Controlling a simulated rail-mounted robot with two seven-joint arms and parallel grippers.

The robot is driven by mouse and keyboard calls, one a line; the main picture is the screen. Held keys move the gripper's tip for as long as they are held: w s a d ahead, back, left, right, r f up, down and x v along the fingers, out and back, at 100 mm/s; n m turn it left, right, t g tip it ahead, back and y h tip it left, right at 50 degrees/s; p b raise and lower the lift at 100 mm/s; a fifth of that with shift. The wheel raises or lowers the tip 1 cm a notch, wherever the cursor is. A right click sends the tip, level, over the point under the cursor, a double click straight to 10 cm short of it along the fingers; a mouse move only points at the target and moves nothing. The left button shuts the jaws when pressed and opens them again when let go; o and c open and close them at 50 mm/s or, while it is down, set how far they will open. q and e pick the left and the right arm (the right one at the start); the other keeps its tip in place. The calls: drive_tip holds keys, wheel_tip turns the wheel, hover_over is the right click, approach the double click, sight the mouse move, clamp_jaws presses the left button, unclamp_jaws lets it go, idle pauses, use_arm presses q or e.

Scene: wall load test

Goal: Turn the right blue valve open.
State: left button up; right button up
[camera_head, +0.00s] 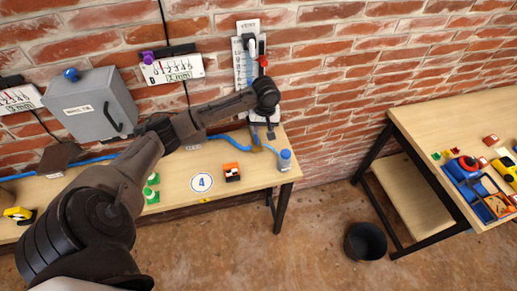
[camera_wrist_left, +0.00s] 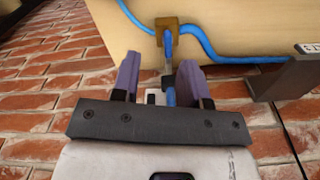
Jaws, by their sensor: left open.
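My left gripper (camera_head: 263,135) is over the back right part of the workbench, close to the wall. In the left wrist view its two purple fingers (camera_wrist_left: 159,82) are apart. A small blue upright piece (camera_wrist_left: 170,97) with a dark part above it shows between the fingers, with a visible gap to each; it may be the valve handle, but I cannot tell. A blue hose (camera_wrist_left: 205,45) passes a tan block (camera_wrist_left: 166,23) just beyond the fingertips. A blue-topped object (camera_head: 285,155) stands at the bench's right end. My right gripper is not in view.
A grey box (camera_head: 91,106) and gauges (camera_head: 174,69) are on the brick wall. A black bin (camera_head: 365,241) stands on the floor, left of a second table (camera_head: 428,130).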

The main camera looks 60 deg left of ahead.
sight(257, 138)
use_arm(q)
drive_tip(key=a+r+n+b, duration=0.1)
drive_tip(key=a+n+b, duration=0.15)
drive_tip(key=a, duration=0.35)
drive_tip(key=shift+n, duration=0.35)
drive_tip(key=f, duration=0.6)
drive_tip(key=f+b, duration=0.1)
drive_tip(key=f, duration=0.5)
drive_tip(key=shift+w+d+f, duration=0.15)
drive_tip(key=shift+w+d, duration=0.05)
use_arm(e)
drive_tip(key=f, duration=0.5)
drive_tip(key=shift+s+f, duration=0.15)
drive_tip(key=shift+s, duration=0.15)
use_arm(q)
clamp_jaws()
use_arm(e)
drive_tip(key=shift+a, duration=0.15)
